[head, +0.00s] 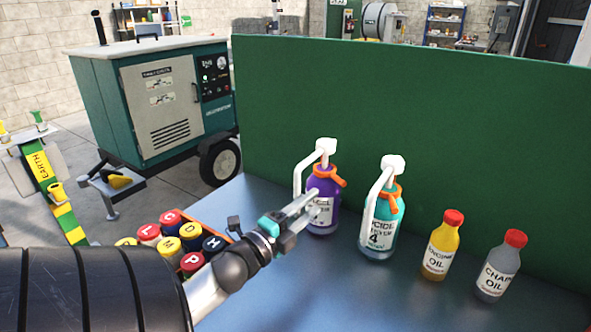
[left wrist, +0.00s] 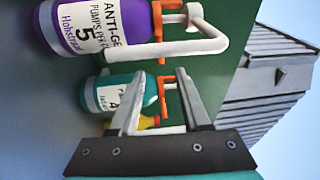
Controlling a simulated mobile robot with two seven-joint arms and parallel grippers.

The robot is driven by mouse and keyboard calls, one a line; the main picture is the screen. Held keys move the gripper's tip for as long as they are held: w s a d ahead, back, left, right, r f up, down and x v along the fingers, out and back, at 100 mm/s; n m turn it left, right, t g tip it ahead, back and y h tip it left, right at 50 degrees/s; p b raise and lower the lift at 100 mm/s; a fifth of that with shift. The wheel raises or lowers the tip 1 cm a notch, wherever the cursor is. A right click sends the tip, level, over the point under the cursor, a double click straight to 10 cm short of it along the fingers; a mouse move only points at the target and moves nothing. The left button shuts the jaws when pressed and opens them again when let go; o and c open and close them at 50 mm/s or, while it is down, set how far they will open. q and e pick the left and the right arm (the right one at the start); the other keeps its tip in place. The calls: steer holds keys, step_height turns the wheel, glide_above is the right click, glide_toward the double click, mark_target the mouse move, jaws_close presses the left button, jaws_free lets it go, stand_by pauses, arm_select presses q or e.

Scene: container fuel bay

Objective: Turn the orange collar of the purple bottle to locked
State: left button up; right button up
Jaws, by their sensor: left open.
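The purple bottle (head: 325,220) stands upright on the blue-grey bench, with a white pump head and spout. Its orange collar (head: 325,171) sits at the neck, with a tab pointing right and slightly down. My left gripper (head: 312,200) is open and empty, its fingers overlapping the bottle's label in the head view. In the left wrist view the purple bottle (left wrist: 75,40) and its orange collar (left wrist: 158,20) lie beyond the fingertips (left wrist: 158,75), near the picture's top. No contact can be made out. My right gripper is not in view.
A teal pump bottle (head: 379,243) with an orange collar (head: 390,194) stands just right of the purple one. A yellow oil bottle (head: 440,252) and a grey oil bottle (head: 495,274) stand further right. A green panel (head: 430,110) rises behind. Several lidded pots (head: 170,218) sit left.

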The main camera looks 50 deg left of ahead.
arm_select(q)
steer(key=shift+s+d+f, duration=0.1)
steer(key=shift+s+d, duration=0.05)
steer(key=shift+s, duration=0.9)
steer(key=shift+s+d+f, duration=0.1)
steer(key=shift+s+d, duration=0.05)
steer(key=shift+s, duration=0.85)
